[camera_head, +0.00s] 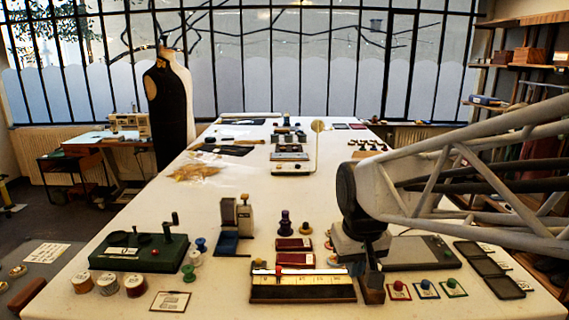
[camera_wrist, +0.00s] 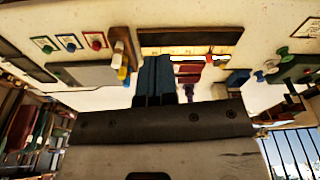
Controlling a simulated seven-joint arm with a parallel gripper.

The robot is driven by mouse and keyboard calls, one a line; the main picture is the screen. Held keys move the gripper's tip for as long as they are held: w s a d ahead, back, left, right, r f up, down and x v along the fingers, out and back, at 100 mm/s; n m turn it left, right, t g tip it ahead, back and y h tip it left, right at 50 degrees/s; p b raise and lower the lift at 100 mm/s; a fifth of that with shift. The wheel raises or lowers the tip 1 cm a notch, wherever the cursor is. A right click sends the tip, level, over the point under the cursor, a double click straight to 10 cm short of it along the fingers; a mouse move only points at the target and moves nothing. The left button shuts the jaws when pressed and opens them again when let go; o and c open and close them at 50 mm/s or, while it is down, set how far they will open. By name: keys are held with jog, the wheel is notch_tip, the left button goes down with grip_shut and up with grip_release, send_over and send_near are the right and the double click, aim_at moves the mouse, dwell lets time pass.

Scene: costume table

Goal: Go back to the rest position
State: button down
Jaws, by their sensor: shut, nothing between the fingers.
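My gripper (camera_head: 370,264) hangs at the front right of the white table (camera_head: 200,215), its fingers together with nothing between them. In the wrist view its two dark blue fingers (camera_wrist: 154,72) lie side by side. A long dark box with a cream scale strip (camera_head: 303,285) is just left of the fingers; it also shows in the wrist view (camera_wrist: 190,38). A brown wooden block (camera_head: 372,293) stands beside the fingers. I cannot tell whether the fingers touch it. My arm hides part of the table behind it.
A green crank device (camera_head: 138,252) and thread spools (camera_head: 135,286) stand at left. A blue-based upright device (camera_head: 232,225) is left of centre. Cards with coloured knobs (camera_head: 426,289) and dark trays (camera_head: 486,266) lie at right. A dress form (camera_head: 172,105) stands behind.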

jog(key=s+d+f+m, duration=0.1)
jog(key=s+d, duration=0.1)
jog(key=s, duration=0.5)
jog(key=s+d+f+m, duration=0.1)
jog(key=s+d, duration=0.2)
jog(key=s, duration=0.4)
jog(key=shift+f+t, duration=0.15)
jog(key=shift+t, duration=0.25)
